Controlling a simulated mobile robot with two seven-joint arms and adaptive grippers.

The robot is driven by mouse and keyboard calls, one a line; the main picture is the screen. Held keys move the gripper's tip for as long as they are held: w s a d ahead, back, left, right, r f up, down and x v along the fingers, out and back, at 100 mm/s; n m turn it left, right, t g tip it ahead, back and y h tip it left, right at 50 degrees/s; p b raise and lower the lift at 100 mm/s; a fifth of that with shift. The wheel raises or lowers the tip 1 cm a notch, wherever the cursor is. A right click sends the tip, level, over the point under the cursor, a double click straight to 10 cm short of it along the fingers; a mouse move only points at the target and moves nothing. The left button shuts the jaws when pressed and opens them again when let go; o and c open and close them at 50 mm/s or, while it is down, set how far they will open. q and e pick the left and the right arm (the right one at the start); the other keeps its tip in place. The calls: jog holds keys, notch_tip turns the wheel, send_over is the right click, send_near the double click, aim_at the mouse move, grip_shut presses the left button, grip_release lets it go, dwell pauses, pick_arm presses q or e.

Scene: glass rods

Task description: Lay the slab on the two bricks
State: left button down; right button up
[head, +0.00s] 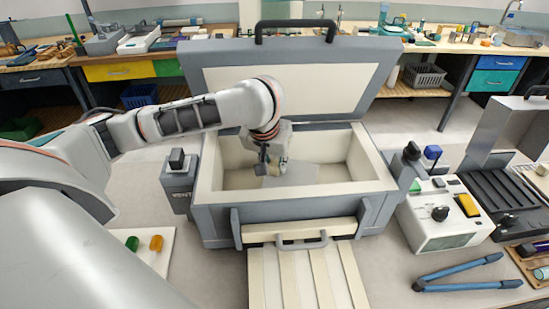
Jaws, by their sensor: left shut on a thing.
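My left gripper (274,168) reaches down into the open box-shaped kiln (210,205). It is shut on a pale grey flat piece, which looks like the slab (300,172), low inside the kiln. The gripper covers part of the slab, and I cannot tell whether it touches anything beneath. I cannot make out the two bricks; the slab, gripper and front wall hide part of the kiln floor. My right gripper is not in view.
The kiln's lid (290,90) stands open behind the chamber. A control box (440,215) stands right of the kiln, with blue-handled tongs (460,273) in front of it. A white board (150,255) with green and orange pieces lies at left. A slatted panel (305,280) lies in front.

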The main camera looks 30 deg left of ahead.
pick_arm(q)
jog(key=shift+f, duration=0.6)
dwell(0.5)
jog(key=c, duration=1.7)
grip_release()
jog(key=shift+v, duration=5.95)
jog(key=shift+s, duration=0.1)
